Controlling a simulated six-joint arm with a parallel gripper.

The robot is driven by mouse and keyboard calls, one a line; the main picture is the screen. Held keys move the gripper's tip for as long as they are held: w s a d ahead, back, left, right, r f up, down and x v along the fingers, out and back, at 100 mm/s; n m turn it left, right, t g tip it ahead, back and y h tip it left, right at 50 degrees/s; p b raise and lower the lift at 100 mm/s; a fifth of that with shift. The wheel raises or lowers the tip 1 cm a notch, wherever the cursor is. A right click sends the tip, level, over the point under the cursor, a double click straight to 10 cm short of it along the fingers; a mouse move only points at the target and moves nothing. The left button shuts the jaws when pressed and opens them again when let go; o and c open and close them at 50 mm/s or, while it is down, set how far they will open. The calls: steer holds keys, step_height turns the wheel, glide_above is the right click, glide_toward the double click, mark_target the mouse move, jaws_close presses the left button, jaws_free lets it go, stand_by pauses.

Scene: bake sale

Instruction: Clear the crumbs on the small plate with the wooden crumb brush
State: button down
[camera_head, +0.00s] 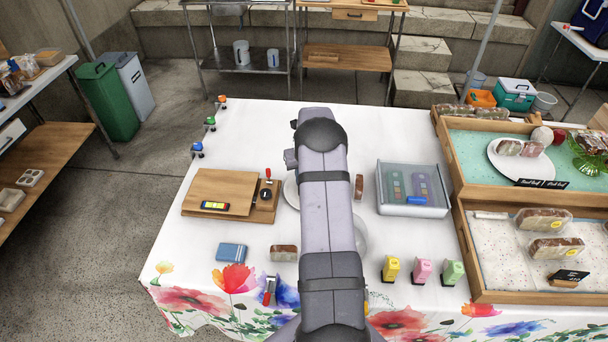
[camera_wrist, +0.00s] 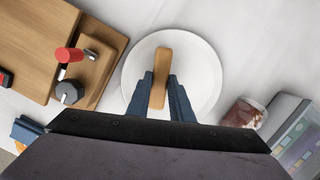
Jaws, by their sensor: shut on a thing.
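The small white plate (camera_wrist: 203,72) lies on the table under my gripper in the wrist view. In the head view only its left rim (camera_head: 289,191) shows; my arm covers the rest. The wooden crumb brush (camera_wrist: 162,62) is between the fingers of my gripper (camera_wrist: 161,86), which is shut on it. The brush appears over the middle of the plate; whether it touches the plate I cannot tell. Its bristles are hidden, and I can make out no crumbs on the visible part of the plate. My gripper is hidden behind my arm in the head view.
Wooden boards (camera_head: 215,190) with a red-handled tool lie left of the plate. A wrapped brown item (camera_head: 359,187) and a clear-lidded box (camera_head: 412,190) are to the right. A wrapped loaf (camera_head: 284,253) and blue box (camera_head: 231,253) sit nearer. The far table is mostly clear.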

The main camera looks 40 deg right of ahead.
steer(key=shift+s+d+f, duration=0.1)
steer(key=shift+s+d, duration=0.25)
steer(key=shift+s+d+f, duration=0.1)
steer(key=shift+s+d, duration=1.65)
steer(key=shift+s, duration=0.1)
steer(key=shift+w+a+b, duration=0.35)
steer(key=shift+w+a, duration=1.8)
steer(key=shift+a, duration=0.05)
steer(key=shift+s+d, duration=1.95)
steer(key=shift+d, duration=0.05)
steer(key=shift+s+d+r+p, duration=0.25)
steer(key=shift+p, duration=0.15)
steer(key=w+p+v, duration=0.1)
steer(key=p+v, duration=0.4)
steer(key=v, duration=0.2)
steer(key=shift+w+d+r, duration=0.2)
steer(key=shift+w+r, duration=0.05)
steer(key=shift+r, duration=0.25)
steer(key=shift+f, duration=0.1)
